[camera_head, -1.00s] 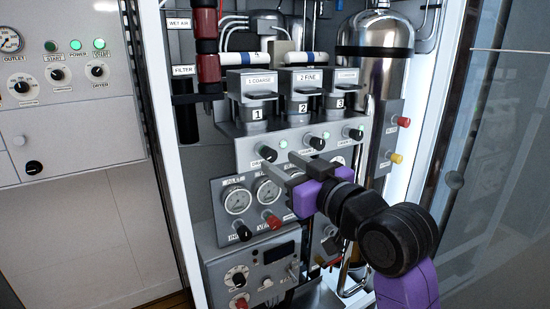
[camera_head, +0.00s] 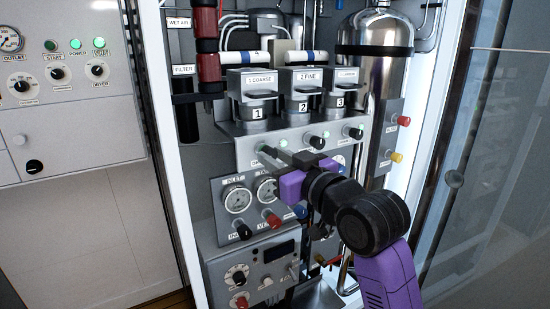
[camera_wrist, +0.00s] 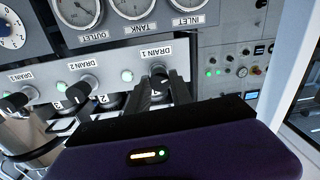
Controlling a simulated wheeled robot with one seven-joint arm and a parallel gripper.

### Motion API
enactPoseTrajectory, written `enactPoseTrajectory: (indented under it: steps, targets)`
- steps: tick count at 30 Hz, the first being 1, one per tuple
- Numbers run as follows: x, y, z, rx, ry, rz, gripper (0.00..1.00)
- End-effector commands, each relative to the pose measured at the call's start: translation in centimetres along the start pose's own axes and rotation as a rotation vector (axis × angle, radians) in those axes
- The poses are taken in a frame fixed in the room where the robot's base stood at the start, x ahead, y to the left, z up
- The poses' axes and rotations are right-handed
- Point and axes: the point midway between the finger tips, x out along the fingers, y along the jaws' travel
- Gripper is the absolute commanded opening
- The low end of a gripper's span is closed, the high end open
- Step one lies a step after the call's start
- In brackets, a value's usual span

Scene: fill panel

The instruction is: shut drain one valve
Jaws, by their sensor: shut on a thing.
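The drain one valve is a small black knob (camera_wrist: 158,72) under the "DRAIN 1" label in the wrist view, where the panel appears upside down. A lit green lamp sits beside it. My gripper (camera_wrist: 162,84) has its two grey fingers on either side of this knob, shut on it. In the head view my gripper (camera_head: 274,156) reaches from the right to the leftmost knob of the drain row. The fingers partly hide the knob there, and its exact turn angle is hard to tell.
The drain 2 knob (camera_wrist: 80,90) and drain 3 knob (camera_wrist: 14,102) sit along the same strip. Filter housings (camera_head: 256,108) stand above the row and gauges (camera_head: 237,199) lie below. A glass door (camera_head: 500,150) stands open at right.

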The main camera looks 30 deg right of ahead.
Motion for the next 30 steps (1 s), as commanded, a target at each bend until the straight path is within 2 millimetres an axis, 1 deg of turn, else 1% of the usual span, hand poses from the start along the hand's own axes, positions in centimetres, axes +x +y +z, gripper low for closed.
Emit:
enactPoseTrajectory:
  steps: [5,11,17,30]
  targets:
    - [-0.01,-0.01,-0.06,0.019,0.000,0.000,0.00]
    - [-0.02,-0.03,-0.16,0.102,0.002,0.000,0.00]
    - [-0.01,-0.06,-0.28,0.255,0.008,0.000,0.00]
    - [-0.01,-0.06,-0.22,0.671,0.024,0.003,0.00]
